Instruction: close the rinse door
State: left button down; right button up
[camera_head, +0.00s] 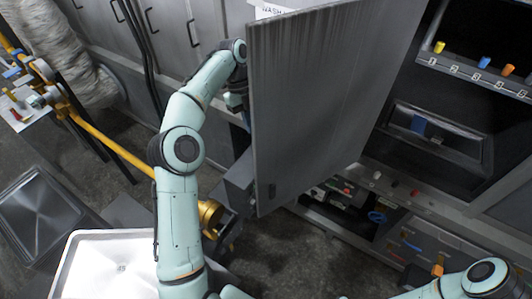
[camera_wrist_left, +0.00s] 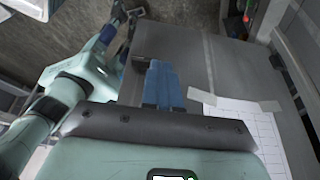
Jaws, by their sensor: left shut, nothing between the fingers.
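The rinse door, a large grey panel (camera_head: 310,90), stands swung open in the middle of the head view. My left arm reaches up to the left of it, and the panel hides my left gripper's fingers there. In the left wrist view my left gripper (camera_wrist_left: 161,82) has its blue fingers shut and empty, close over a grey panel face (camera_wrist_left: 225,75) that appears to be the door. A small dark bracket (camera_wrist_left: 141,62) lies beside the fingertips. I cannot tell whether they touch the panel.
Right of the door is a dark cabinet with a numbered shelf (camera_head: 475,76) and a recessed tray (camera_head: 435,135). Colourful small items lie on a low shelf (camera_head: 375,185). A white basin (camera_head: 105,262) stands at lower left. A taped paper sheet (camera_wrist_left: 243,128) is on the panel.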

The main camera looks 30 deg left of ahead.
pick_arm(q)
jog(key=s+d+f+b, duration=0.2)
jog(key=s+d+f, duration=0.1)
jog(key=d+f, duration=0.3)
jog(key=shift+b+x, duration=0.3)
jog(key=shift+x, duration=0.9)
pick_arm(e)
jog(key=shift+g, duration=0.3)
jog(key=shift+s+f, duration=1.75)
jog(key=shift+s, duration=0.1)
pick_arm(q)
jog(key=shift+s+a, duration=0.1)
jog(key=shift+a, duration=0.05)
